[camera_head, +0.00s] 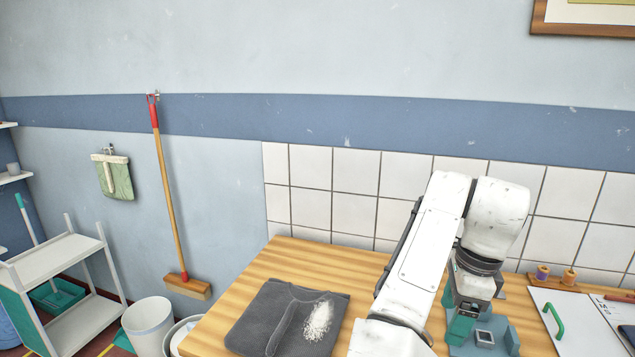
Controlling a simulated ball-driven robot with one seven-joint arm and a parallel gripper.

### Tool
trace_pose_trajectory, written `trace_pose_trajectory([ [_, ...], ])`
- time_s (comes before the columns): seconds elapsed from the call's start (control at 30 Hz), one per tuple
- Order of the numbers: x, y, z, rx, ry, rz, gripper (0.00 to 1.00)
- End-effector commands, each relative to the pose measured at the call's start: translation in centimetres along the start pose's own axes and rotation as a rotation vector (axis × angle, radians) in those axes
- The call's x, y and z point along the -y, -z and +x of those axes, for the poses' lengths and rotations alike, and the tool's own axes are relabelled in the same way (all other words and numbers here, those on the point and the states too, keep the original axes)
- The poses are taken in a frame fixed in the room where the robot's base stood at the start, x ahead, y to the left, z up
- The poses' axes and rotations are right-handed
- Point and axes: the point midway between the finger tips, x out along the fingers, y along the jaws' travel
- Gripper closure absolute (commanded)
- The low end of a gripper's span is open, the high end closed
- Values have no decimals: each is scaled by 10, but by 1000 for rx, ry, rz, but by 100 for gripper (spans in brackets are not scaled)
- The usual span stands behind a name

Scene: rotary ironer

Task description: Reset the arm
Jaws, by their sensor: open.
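My arm, white with grey joints, rises at the right of the head view and bends over at its elbow. My gripper (485,335) hangs from the wrist, pointing down over the right part of the wooden table (255,262). Its teal fingers are apart, and I see nothing held between them. A blue-grey part shows between and behind the fingers; I cannot tell whether it is part of the gripper or a thing on the table.
A folded dark grey cloth (260,318) with a white patch (318,322) lies left of my arm. A white panel with a green handle (555,320) and thread spools (568,277) are at right. The tiled wall is behind.

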Motion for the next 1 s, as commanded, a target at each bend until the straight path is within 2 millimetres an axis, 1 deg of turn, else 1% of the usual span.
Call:
trace_pose_trajectory([
  [0.17, -2, 24, 18, -41, 22, -30, 24],
  [0.37, -7, 62, 45, -109, 53, -97, 24],
  [0.47, -12, 87, 62, -157, 70, -150, 24],
  [0.57, -21, 117, 85, -219, 83, -230, 24],
  [0.6, -26, 129, 95, -247, 87, -271, 24],
  [0.7, -41, 158, 119, -314, 92, -392, 24],
  [0.8, -59, 182, 143, -370, 84, -524, 24],
  [0.9, -80, 201, 168, -414, 66, -667, 24],
  [1.0, -103, 214, 193, -440, 42, -813, 24],
])
